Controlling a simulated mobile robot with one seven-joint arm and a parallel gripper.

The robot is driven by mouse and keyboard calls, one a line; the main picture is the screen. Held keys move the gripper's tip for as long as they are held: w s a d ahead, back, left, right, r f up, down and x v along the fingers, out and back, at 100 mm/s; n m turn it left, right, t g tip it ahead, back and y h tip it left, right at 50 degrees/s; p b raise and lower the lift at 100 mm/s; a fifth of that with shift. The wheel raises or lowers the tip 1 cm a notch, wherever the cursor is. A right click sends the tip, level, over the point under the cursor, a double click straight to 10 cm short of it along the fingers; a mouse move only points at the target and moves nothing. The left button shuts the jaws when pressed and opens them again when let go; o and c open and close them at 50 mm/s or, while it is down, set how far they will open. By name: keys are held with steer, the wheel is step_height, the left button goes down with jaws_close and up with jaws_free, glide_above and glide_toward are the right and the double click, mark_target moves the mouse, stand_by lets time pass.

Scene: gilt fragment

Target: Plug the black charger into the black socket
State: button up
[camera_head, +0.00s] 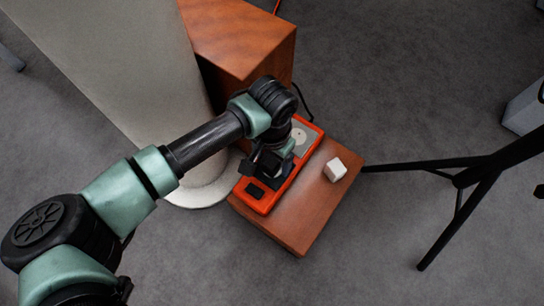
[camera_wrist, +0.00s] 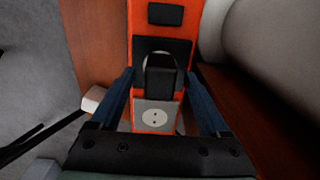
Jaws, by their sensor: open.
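The black charger (camera_wrist: 160,76) is a dark upright block in the wrist view, between my fingers. Behind it on the orange board is a dark plate with a pale curved rim, apparently the black socket (camera_wrist: 184,49). The charger covers the middle of this plate, so I cannot tell whether its pins are in. My gripper (camera_wrist: 159,74) is open, with one blue finger on each side of the charger and visible gaps. In the head view my gripper (camera_head: 268,163) is low over the board, and the charger cannot be clearly made out there.
The orange board (camera_head: 265,204) lies on a wooden surface (camera_head: 315,215). It also bears a white socket (camera_wrist: 153,116) and a small black rectangle (camera_wrist: 165,14). A white cube (camera_head: 335,169) sits right of the board. A taller wooden block (camera_head: 240,40) and a pale column (camera_head: 130,70) stand close by.

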step_height(320, 180, up, 12)
steer(key=p, duration=0.7)
steer(key=shift+f, duration=0.15)
